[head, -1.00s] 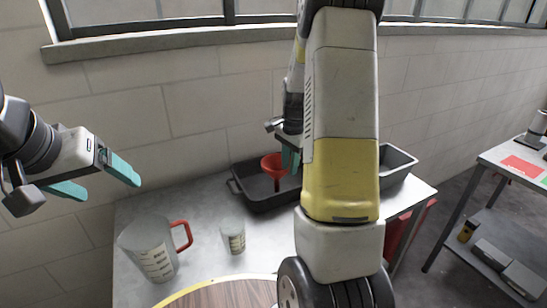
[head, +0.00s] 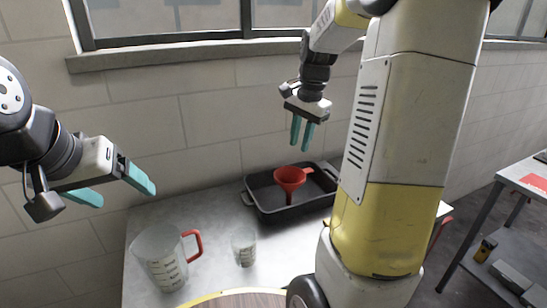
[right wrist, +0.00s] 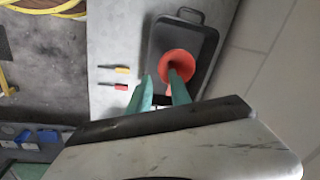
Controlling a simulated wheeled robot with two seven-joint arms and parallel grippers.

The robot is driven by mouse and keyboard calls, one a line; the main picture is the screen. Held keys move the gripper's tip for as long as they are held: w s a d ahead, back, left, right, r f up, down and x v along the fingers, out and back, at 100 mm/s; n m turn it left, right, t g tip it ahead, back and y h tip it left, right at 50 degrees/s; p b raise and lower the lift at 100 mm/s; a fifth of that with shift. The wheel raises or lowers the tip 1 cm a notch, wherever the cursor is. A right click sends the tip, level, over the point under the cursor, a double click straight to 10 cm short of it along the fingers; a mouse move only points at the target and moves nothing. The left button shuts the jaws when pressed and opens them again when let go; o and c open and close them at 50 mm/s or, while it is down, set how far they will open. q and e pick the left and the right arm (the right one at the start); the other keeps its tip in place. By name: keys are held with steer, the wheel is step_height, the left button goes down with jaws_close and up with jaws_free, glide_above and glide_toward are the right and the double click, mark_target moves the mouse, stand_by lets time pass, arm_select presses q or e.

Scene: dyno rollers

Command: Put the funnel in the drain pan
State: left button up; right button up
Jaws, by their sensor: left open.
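The red funnel (head: 290,179) sits inside the black drain pan (head: 268,208) on the metal table, its wide mouth up and its handle towards the right. My right gripper (head: 302,143) is above the funnel, apart from it, with its two teal fingers spread and nothing between them. In the right wrist view the funnel (right wrist: 178,62) shows beyond the fingertips (right wrist: 159,88), within the pan (right wrist: 208,38). My left gripper (head: 122,190) is open and empty at the left, above the table. My right arm hides the right end of the pan in the head view.
A large clear measuring jug (head: 160,262) with a red handle and a small measuring cup (head: 244,247) stand on the table left of the pan. A second table (head: 535,185) is at the right. The wall is close behind the pan.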

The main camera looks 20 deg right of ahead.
steer(key=s+a+r+n+t, duration=0.2)
steer(key=s+a+n, duration=0.4)
steer(key=s, duration=0.3)
steer(key=s+a+r+n+t+y, duration=0.1)
steer(key=s+a+r+n+t, duration=0.1)
steer(key=s+a+n, duration=0.4)
steer(key=s, duration=0.4)
steer(key=shift+r, duration=0.25)
